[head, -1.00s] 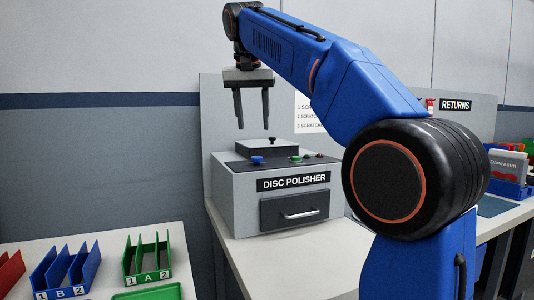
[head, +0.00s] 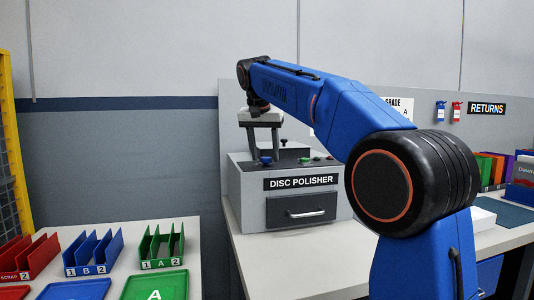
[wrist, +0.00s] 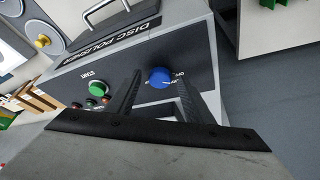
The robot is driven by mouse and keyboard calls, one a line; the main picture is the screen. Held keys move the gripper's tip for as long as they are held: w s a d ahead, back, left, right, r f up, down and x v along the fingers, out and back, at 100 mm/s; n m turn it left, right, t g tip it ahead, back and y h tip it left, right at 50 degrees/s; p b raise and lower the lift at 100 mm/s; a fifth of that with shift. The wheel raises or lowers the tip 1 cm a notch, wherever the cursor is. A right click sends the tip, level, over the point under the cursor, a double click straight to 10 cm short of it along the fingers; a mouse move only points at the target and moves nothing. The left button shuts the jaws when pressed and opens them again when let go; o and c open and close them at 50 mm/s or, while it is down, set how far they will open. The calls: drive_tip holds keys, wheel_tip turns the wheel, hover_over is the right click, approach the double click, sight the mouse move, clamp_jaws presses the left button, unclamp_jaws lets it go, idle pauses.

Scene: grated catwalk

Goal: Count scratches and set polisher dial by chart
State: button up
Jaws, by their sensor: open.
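The grey disc polisher (head: 246,190) stands on the white bench, with a black drawer and silver handle on its front. Its blue dial (head: 265,160) is at the left of the top panel and also shows in the wrist view (wrist: 160,78). A green START button (head: 304,159) sits farther right. My gripper (head: 262,150) points down over the dial. In the wrist view its open fingers (wrist: 160,72) stand either side of the dial, and I cannot tell if they touch it. The dial's markings are too small to read. My arm hides most of the wall chart.
Red, blue and green slotted racks (head: 162,246) marked with letters and numbers stand on the left table, with trays in front. A GRADE card (head: 398,105) is partly hidden by my arm. RETURNS sign and coloured cases (head: 490,168) are at the right.

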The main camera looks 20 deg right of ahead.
drive_tip(key=shift+c, duration=0.5)
drive_tip(key=c, duration=0.9)
drive_tip(key=shift+c, duration=0.2)
drive_tip(key=m, duration=0.1)
drive_tip(key=m+h, duration=0.1)
drive_tip(key=shift+w+a+m+g, duration=0.15)
drive_tip(key=shift+m+g, duration=0.15)
drive_tip(key=shift+m, duration=0.1)
drive_tip(key=shift+w+a+m+g+h, duration=0.1)
drive_tip(key=shift+m+g+h, duration=0.25)
drive_tip(key=shift+m, duration=0.9)
drive_tip(key=shift+w+m+g+h, duration=0.15)
drive_tip(key=shift+m+g, duration=0.3)
drive_tip(key=shift+m, duration=0.8)
drive_tip(key=o, duration=1)
